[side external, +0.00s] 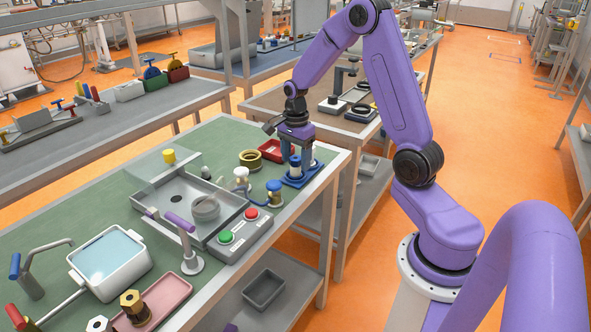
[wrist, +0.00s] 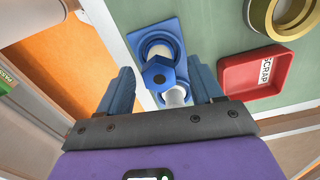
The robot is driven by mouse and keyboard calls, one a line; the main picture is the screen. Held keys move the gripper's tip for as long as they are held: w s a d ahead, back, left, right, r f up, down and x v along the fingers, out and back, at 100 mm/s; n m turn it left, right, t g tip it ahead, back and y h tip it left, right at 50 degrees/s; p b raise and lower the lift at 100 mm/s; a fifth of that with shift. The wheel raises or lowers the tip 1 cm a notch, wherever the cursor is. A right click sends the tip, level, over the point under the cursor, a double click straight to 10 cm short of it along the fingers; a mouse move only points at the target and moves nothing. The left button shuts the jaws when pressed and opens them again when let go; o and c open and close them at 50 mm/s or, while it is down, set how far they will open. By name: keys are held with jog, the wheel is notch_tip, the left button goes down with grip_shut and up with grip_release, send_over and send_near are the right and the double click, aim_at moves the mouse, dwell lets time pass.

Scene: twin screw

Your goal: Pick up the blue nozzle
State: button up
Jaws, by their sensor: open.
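In the side view the nozzle (side external: 295,161) is a blue-topped piece with a white body, on the holder (side external: 301,182) near the bench's right edge. My gripper (wrist: 161,79) is open and points down, with one finger on each side of the nozzle. I cannot tell whether either finger touches it. In the side view my gripper (side external: 298,153) partly covers the nozzle.
A red scrap tray (wrist: 262,72) and a brass ring (wrist: 290,14) lie right of the holder in the wrist view. In the side view, another blue-topped fitting (side external: 273,187) and a red-and-green button box (side external: 237,234) stand nearby. The bench edge is close.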

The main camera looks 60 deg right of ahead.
jog(key=shift+f, duration=0.55)
jog(key=c, duration=1.2)
jog(key=shift+o, duration=0.2)
jog(key=shift+r, duration=0.2)
